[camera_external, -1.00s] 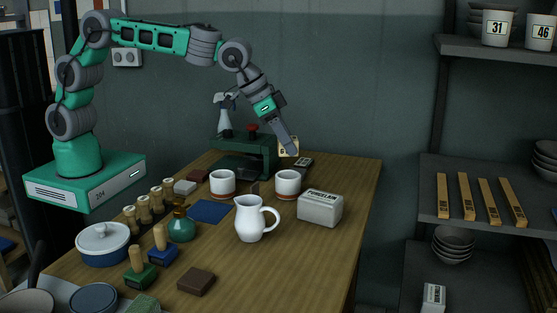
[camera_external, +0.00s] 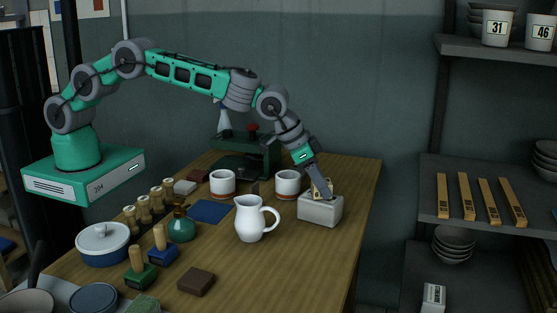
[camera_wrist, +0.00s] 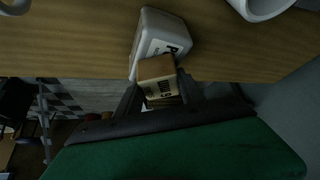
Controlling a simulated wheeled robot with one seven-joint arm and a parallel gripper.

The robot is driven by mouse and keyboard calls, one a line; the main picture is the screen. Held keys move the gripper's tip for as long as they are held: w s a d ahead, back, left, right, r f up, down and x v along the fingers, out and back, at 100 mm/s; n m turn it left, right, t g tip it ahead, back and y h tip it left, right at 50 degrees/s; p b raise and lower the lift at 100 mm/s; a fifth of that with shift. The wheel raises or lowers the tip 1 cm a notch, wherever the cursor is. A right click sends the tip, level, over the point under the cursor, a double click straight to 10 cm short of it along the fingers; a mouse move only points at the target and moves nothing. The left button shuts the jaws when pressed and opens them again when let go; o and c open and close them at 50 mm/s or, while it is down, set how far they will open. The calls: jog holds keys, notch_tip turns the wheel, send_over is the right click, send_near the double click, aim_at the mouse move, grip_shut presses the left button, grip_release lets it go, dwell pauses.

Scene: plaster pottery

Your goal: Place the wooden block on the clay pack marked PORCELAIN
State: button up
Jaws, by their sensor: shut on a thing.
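The small tan wooden block (camera_external: 317,190) with dark markings is between the fingers of my gripper (camera_external: 327,192), which is shut on it. The white clay pack (camera_external: 320,212) stands on the table at the right, and the block is at its top; I cannot tell whether they touch. In the wrist view, the block (camera_wrist: 156,70) sits between my gripper's fingers (camera_wrist: 160,88) and covers part of the pack (camera_wrist: 158,32).
A white pitcher (camera_external: 249,220) stands left of the pack, and a white cup (camera_external: 287,182) is behind it to the left. A dark brown block (camera_external: 196,282) lies near the front. The table (camera_external: 310,265) in front of the pack is clear.

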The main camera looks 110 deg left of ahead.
jog(key=o, duration=1.4)
jog(key=shift+f, duration=0.15)
jog(key=shift+c, duration=0.2)
jog(key=shift+r, duration=0.4)
jog(key=v, duration=1.2)
jog(key=s+d+r+m+g+h, duration=0.1)
jog(key=s+d+r+m, duration=0.15)
jog(key=s, duration=1.45)
jog(key=s+d+f+m+g, duration=0.1)
jog(key=s+f, duration=0.2)
jog(key=s, duration=0.9)
jog(key=s+d+f+m+g+h, duration=0.1)
jog(key=s+d+f, duration=0.1)
jog(key=s, duration=1)
jog(key=shift+d+f+b, duration=0.25)
jog(key=shift+f+b, duration=0.1)
jog(key=shift+f, duration=0.35)
